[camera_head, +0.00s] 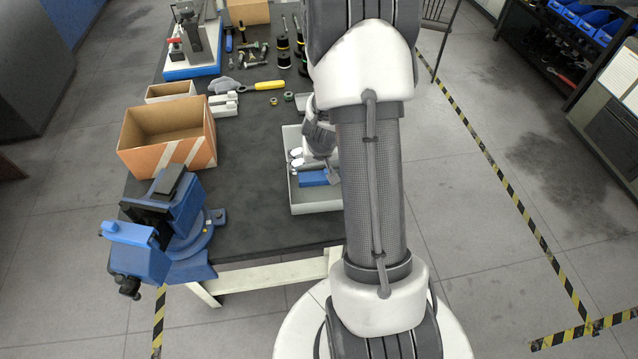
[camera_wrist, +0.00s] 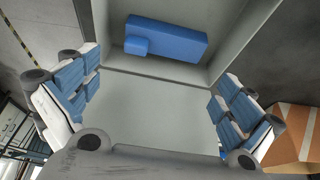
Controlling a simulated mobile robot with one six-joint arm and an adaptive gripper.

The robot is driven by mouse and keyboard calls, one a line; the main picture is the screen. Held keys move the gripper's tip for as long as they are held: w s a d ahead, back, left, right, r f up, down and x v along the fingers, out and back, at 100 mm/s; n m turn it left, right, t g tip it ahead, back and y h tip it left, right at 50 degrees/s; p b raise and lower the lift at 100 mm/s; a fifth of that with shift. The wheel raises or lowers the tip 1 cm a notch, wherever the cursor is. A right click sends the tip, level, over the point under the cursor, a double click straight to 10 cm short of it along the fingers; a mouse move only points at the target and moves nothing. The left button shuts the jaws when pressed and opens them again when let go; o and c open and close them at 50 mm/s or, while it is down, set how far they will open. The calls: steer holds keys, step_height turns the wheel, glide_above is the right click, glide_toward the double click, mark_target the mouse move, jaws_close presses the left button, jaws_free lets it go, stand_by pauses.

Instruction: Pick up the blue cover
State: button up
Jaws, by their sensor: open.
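The blue cover (camera_head: 313,178) lies in a light grey open tray (camera_head: 322,207) on the dark workbench. In the wrist view it is a flat blue bar (camera_wrist: 180,40) with a small raised block at its left end, lying near one wall of the tray (camera_wrist: 160,88). My gripper (camera_head: 322,168) is at the tray in the head view, partly hidden by my arm. In the wrist view my gripper (camera_wrist: 160,108) has its blue-padded fingers wide apart with nothing between them. The cover is beyond the fingers, not touched by them.
A cardboard box (camera_head: 150,155) and a blue vise (camera_head: 180,215) stand left of the tray. Tools, including a yellow-handled one (camera_head: 268,86), lie farther back on the bench (camera_head: 250,150). Tray walls surround the cover.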

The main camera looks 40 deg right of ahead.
mark_target(316, 172)
steer(key=b+x, duration=0.3)
steer(key=x, duration=0.3)
steer(key=shift+w+f+b, duration=0.15)
steer(key=shift+f+b, duration=0.2)
steer(key=shift+a+r, duration=0.1)
steer(key=shift+r, duration=0.05)
steer(key=shift+c, duration=0.6)
steer(key=c, duration=0.7)
